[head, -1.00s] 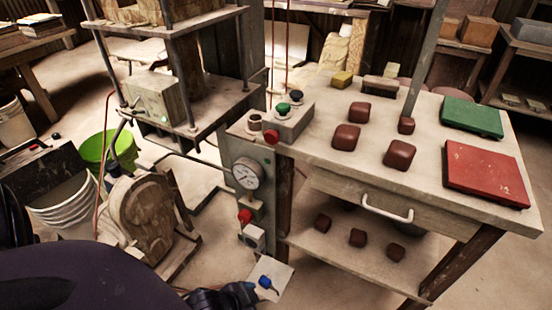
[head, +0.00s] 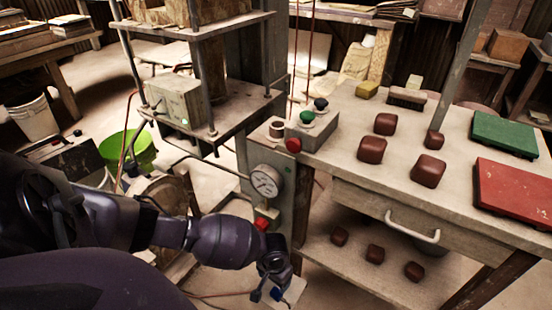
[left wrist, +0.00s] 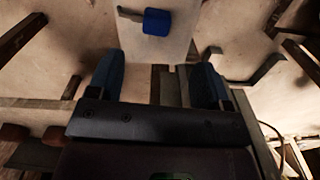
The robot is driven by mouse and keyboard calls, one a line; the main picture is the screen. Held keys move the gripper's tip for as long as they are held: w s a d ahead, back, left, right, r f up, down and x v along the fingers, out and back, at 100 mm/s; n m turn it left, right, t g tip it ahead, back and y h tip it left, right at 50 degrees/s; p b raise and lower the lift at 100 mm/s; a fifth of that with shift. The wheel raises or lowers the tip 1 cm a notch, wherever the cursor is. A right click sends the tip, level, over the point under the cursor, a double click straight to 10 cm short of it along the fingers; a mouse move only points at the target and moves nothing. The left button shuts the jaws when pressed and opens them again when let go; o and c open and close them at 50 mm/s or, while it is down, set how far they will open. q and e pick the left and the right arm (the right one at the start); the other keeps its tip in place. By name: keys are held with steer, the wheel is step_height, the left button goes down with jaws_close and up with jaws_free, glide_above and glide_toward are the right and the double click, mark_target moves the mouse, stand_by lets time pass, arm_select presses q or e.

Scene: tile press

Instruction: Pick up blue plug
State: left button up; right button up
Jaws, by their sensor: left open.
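The blue plug (left wrist: 157,22) is a small blue block with a grey metal prong on its left, lying on a pale flat plate (left wrist: 150,50) in the left wrist view. In the head view the plug (head: 277,294) shows as a small blue patch at the bottom, partly hidden by my gripper. My left gripper (left wrist: 159,64) is open and empty. Its two dark blue fingers are apart, and the plug lies beyond the fingertips, roughly in line with the gap. In the head view the gripper (head: 270,282) is over the plate's left side. My right gripper is not in view.
A press post with a gauge (head: 266,182) and a red knob (head: 262,224) stands just behind my left gripper. The workbench (head: 345,140) with brown blocks and a drawer handle (head: 412,226) is to the right. A green bucket (head: 128,150) stands at the left.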

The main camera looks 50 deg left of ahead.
arm_select(q)
steer(key=b, duration=0.2)
glide_above(275, 294)
steer(key=f, duration=0.5)
steer(key=shift+s+a+f, duration=0.1)
steer(key=shift+s, duration=0.1)
steer(key=shift+w+f, duration=0.15)
steer(key=shift+f, duration=0.2)
steer(key=f+b, duration=0.2)
steer(key=f, duration=0.2)
steer(key=shift+s+f+b, duration=0.25)
steer(key=shift+f+b, duration=0.15)
steer(key=shift+w+f, duration=0.1)
steer(key=shift+w+r, duration=0.15)
steer(key=shift+r, duration=0.05)
steer(key=c, duration=1)
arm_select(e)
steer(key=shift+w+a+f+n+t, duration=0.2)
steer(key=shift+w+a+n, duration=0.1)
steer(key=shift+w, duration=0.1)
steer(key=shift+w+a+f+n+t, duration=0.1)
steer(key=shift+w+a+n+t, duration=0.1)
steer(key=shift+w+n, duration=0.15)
arm_select(q)
steer(key=shift+r, duration=0.1)
